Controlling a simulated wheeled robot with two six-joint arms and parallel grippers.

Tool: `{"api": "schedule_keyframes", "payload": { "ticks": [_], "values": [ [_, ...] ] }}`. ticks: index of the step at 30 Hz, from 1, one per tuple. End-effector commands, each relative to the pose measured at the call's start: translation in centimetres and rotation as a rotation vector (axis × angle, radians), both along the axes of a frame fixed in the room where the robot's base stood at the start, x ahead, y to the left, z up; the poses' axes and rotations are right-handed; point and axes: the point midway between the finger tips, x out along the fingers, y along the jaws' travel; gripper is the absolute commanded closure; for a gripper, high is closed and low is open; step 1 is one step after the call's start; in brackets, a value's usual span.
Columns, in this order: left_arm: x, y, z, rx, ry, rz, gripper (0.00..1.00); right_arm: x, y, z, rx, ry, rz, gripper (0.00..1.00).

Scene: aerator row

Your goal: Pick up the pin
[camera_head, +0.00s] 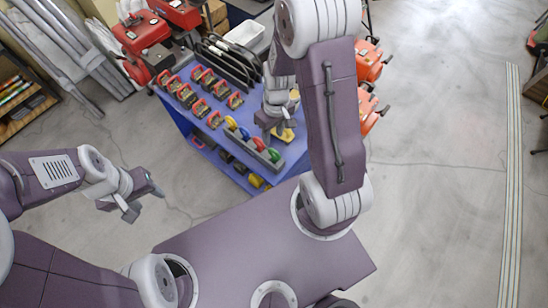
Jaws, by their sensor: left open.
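I cannot pick out the pin for certain at this size. A small yellow piece (287,136) lies on the blue bench (293,153), directly at my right gripper (279,130). The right gripper points down at the bench's right part. Its fingers are small and partly hidden by its own wrist, so I cannot tell whether they are open or touch the yellow piece. My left gripper (147,203) is open and empty, over the floor to the left of the bench and apart from it.
A grey rack with coloured discs (259,144) stands along the bench's front edge. Several red-handled items (201,108) stand in rows behind it. Dark upright plates (232,62) and a white bin (245,34) are at the back. Orange machines (369,62) stand right of the bench. The floor on the right is mostly clear.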

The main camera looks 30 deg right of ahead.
Motion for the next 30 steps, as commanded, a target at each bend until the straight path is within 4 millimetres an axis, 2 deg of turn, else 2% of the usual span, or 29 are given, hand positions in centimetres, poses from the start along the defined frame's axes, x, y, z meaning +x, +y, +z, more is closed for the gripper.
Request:
{"api": "schedule_keyframes", "payload": {
  "ticks": [7, 11, 14, 21, 27, 28, 30],
  "values": [
    [0.0, 0.0, -1.6, 0.0, 0.0, 0.0, 0.51, -0.2, 0.3, -3.6, 0.0, 0.003, 0.0, 0.6],
    [0.0, 0.0, -1.5, 0.0, 0.0, 0.0, 0.51, -0.1, 0.4, -3.8, 0.0, 0.001, 0.001, 0.6],
    [0.0, 0.0, -2.1, 0.0, 0.0, 0.0, 0.51, -0.3, 0.5, -4.8, 0.001, 0.002, 0.001, 0.6],
    [0.0, 0.0, -4.2, 0.0, 0.0, 0.0, 0.51, -0.6, 1.1, -9.0, 0.0, 0.003, 0.0, 0.6],
    [0.0, 0.0, -4.0, 0.0, 0.0, 0.0, 0.51, -0.6, 1.1, -8.9, 0.0, 0.001, 0.0, 0.6],
    [0.0, 0.0, -4.0, 0.0, 0.0, 0.0, 0.51, -0.6, 1.1, -8.8, 0.0, 0.001, 0.0, 0.66],
    [0.0, 0.0, -4.0, 0.0, 0.0, 0.0, 0.51, -0.6, 1.1, -8.8, 0.0, 0.001, 0.001, 0.85]
  ]
}}
